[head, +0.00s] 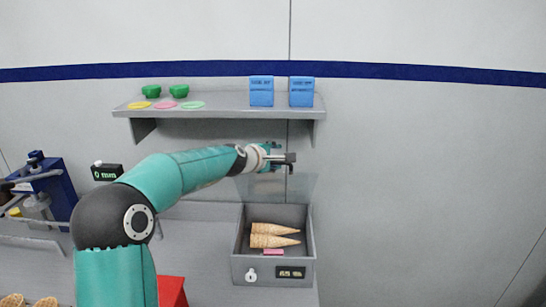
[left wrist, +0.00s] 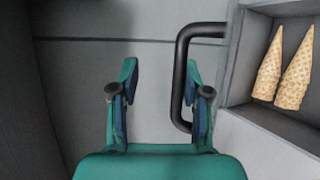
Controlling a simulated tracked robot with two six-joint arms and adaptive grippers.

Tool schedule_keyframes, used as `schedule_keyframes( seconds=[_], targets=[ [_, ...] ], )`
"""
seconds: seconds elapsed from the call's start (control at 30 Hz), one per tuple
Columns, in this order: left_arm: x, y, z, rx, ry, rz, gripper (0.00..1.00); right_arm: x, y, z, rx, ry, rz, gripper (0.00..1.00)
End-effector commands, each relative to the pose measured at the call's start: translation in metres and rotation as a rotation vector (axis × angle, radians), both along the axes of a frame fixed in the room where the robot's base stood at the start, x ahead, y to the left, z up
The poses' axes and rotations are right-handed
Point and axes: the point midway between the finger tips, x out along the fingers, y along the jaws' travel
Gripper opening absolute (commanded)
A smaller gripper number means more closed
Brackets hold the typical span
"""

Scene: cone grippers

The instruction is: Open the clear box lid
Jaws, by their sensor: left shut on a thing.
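The grey box (head: 237,243) stands on the worktop, open at the top. Its clear lid (head: 303,187) is raised, tilted up at the back of the box. My left gripper (head: 284,158) is at the upper edge of the lid, above and behind the box. In the left wrist view, the black lid handle (left wrist: 179,85) lies between the fingers (left wrist: 163,90), close to the right finger. My right gripper is in neither view.
A shelf (head: 225,112) above holds blue boxes (head: 261,91) and green bowls (head: 151,91). A blue machine (head: 53,190) stands left, a red object (head: 172,291) in front.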

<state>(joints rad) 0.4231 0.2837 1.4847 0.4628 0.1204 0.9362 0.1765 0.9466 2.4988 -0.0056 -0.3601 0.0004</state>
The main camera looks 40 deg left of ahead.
Motion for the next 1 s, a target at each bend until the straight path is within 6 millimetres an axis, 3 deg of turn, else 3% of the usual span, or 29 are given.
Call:
schedule_keyframes(
  seconds=[0.77,0.8,0.87,1.0],
  targets=[
    [0.0014,0.0062,-0.0029,0.001,-0.008,0.021,0.00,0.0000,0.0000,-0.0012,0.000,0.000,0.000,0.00],
    [0.0013,0.0062,-0.0030,0.000,-0.009,0.021,0.41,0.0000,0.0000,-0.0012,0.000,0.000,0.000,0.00],
    [0.0012,0.0060,-0.0035,0.001,-0.007,0.021,0.33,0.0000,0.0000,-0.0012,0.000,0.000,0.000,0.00],
    [0.0009,0.0058,-0.0050,0.001,-0.004,0.020,0.32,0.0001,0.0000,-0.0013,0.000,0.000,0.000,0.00]
  ],
)
